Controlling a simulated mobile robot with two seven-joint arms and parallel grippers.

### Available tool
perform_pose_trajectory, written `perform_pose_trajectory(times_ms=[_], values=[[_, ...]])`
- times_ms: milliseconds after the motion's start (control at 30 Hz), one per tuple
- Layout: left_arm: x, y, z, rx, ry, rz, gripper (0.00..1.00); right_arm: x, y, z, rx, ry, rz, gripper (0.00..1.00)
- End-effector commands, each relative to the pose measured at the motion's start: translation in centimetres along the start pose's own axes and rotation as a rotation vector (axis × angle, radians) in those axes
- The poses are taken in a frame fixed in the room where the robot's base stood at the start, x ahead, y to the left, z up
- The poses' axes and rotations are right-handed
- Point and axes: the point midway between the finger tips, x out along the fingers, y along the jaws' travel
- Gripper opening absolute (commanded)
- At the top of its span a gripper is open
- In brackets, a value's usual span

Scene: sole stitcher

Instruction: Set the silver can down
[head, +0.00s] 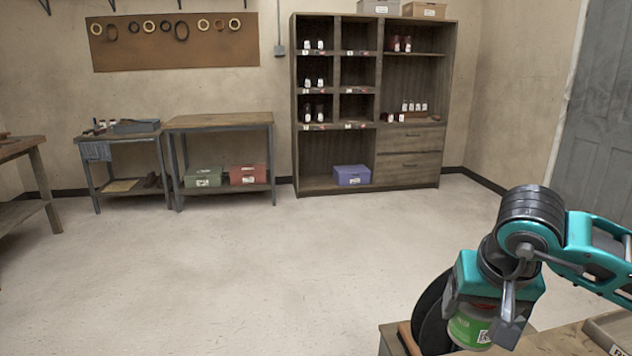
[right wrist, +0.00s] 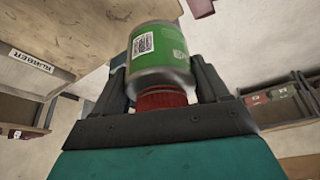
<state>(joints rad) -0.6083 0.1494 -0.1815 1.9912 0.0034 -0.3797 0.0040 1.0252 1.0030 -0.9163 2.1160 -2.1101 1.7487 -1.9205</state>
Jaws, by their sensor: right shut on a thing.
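A can with a green label, silver metal at its rim and a red cap (head: 470,328) is held in my right gripper (head: 480,314). It is low at the right of the head view, above or at a wooden worktop (head: 391,340); I cannot tell whether it touches it. In the right wrist view the can (right wrist: 160,55) sits between the two dark fingers of the right gripper (right wrist: 163,78), which is shut on it. The red cap points toward the gripper's palm. No other silver can shows clearly. My left gripper is not in view.
A dark round thing (head: 433,312) stands close left of the can. A tray or box (head: 612,330) with a label is at the worktop's right. Shelving (head: 447,105) and two tables stand far off by the back wall. The floor (head: 230,270) between is clear.

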Motion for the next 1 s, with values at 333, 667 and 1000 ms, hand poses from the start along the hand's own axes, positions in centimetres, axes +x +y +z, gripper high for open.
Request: perform_pose_trajectory(times_ms=[333,667,1000], values=[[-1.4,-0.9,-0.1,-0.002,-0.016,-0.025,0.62,1.2,-6.7,5.6,-0.293,0.003,-0.121,0.34],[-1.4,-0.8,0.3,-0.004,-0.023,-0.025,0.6,1.3,-6.7,5.6,-0.294,0.005,-0.122,0.34],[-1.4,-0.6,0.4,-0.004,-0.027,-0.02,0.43,1.3,-6.7,5.6,-0.293,0.003,-0.121,0.34]])
